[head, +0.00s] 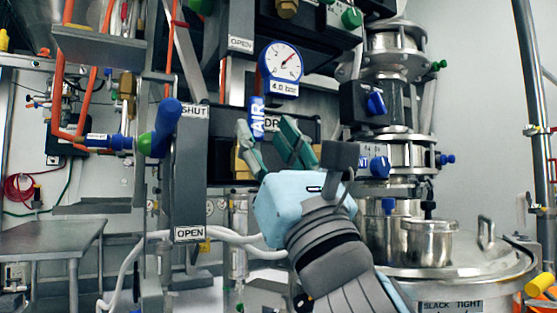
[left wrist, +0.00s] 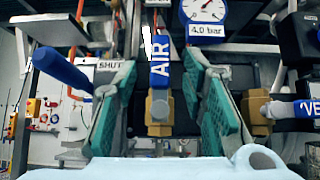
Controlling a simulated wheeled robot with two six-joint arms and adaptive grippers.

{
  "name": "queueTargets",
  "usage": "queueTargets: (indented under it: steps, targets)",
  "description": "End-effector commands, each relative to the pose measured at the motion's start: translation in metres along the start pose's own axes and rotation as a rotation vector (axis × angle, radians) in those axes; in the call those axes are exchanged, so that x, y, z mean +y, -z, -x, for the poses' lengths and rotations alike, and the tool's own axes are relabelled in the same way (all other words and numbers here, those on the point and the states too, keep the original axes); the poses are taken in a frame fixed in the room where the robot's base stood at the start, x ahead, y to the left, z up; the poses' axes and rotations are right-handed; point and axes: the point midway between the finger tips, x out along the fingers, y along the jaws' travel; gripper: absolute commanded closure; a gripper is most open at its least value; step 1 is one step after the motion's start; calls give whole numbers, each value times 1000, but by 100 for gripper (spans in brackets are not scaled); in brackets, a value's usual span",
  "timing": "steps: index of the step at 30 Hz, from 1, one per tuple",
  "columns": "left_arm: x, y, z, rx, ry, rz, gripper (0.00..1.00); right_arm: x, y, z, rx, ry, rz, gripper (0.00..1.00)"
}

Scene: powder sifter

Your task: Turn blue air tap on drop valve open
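The blue air tap (head: 256,116) is a handle lettered AIR, standing upright below the pressure gauge in the head view. In the left wrist view the AIR handle (left wrist: 161,63) rises from a brass valve body (left wrist: 159,113). My left gripper (head: 268,135) is open, with green pads on its two fingers. In the left wrist view the left gripper (left wrist: 160,95) has one finger on each side of the brass body and handle, with gaps showing. The lower tap is partly hidden behind the gripper in the head view. My right gripper is not in view.
A gauge marked 4.0 bar (head: 281,62) hangs just above. A blue lever (head: 168,118) with SHUT and OPEN labels (head: 190,233) is at the left. Another blue handle (left wrist: 305,110) sticks out at the right in the wrist view. A steel vessel (head: 455,262) stands at lower right.

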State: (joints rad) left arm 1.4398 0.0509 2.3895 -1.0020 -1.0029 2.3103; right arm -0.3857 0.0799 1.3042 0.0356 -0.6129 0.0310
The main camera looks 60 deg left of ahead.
Motion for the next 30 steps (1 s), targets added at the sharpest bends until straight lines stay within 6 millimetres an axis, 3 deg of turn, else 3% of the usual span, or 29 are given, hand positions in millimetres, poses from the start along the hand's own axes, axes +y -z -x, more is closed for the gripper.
queueTargets:
  steps: [3, 9, 30]
  targets:
    - [-2, 1, 33, 3, 8, 5, 62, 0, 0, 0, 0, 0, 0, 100]
    - [-1, 0, 62, 4, 2, 2, 62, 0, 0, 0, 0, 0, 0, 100]
    - [0, 0, 65, 3, -2, -1, 62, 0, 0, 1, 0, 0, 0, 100]
